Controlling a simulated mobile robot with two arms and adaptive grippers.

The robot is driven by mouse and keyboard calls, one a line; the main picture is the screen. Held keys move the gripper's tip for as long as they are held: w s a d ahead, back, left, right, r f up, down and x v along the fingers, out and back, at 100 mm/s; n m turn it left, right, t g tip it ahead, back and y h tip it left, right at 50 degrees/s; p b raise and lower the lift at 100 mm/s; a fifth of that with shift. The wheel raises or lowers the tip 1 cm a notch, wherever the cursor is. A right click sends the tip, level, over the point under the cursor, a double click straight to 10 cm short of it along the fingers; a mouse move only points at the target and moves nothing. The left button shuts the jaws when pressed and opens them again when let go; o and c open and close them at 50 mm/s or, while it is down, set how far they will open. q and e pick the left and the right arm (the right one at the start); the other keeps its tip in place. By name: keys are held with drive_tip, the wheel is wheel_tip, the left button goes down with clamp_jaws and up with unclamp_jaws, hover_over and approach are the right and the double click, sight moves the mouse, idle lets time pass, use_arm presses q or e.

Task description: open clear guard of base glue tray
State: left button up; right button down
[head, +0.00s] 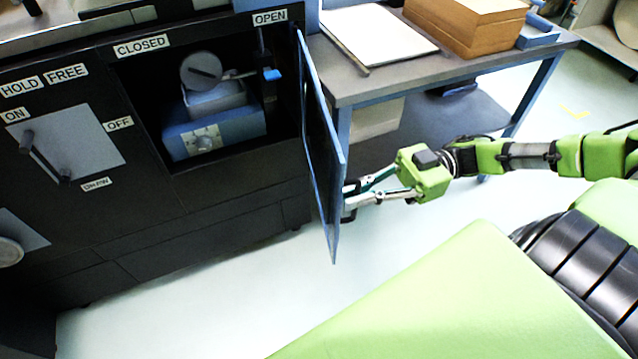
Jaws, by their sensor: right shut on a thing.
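The clear guard (323,150) shows as a blue-framed panel, seen nearly edge-on, swung out from the right side of the dark machine's opening. My right gripper (350,200) is at the panel's outer right face, near its lower part, and is shut on it. The fingertips are partly hidden at the panel. Inside the opening sits a blue-grey unit (213,135) with a round slotted knob (201,70) above it; it looks like the base glue tray. My left gripper is not in view.
A grey table (455,66) with blue legs stands right of the panel, bearing white sheets (375,38) and a brown box (465,22). The machine front has a lever (45,158) and labels including OPEN and CLOSED. Pale floor (200,310) is clear in front.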

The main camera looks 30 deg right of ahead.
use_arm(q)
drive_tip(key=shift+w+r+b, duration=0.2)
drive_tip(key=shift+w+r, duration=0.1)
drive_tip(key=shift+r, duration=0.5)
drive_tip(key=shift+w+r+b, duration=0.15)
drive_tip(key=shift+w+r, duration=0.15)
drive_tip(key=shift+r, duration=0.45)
use_arm(e)
drive_tip(key=s+d, duration=0.1)
drive_tip(key=d, duration=0.5)
drive_tip(key=shift+d+n+g, duration=0.2)
drive_tip(key=shift+n+g, duration=0.1)
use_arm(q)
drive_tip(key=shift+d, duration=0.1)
use_arm(e)
drive_tip(key=c, duration=2.2)
unclamp_jaws()
drive_tip(key=d, duration=0.4)
drive_tip(key=s+d, duration=0.1)
drive_tip(key=d, duration=0.7)
drive_tip(key=shift+s, duration=0.2)
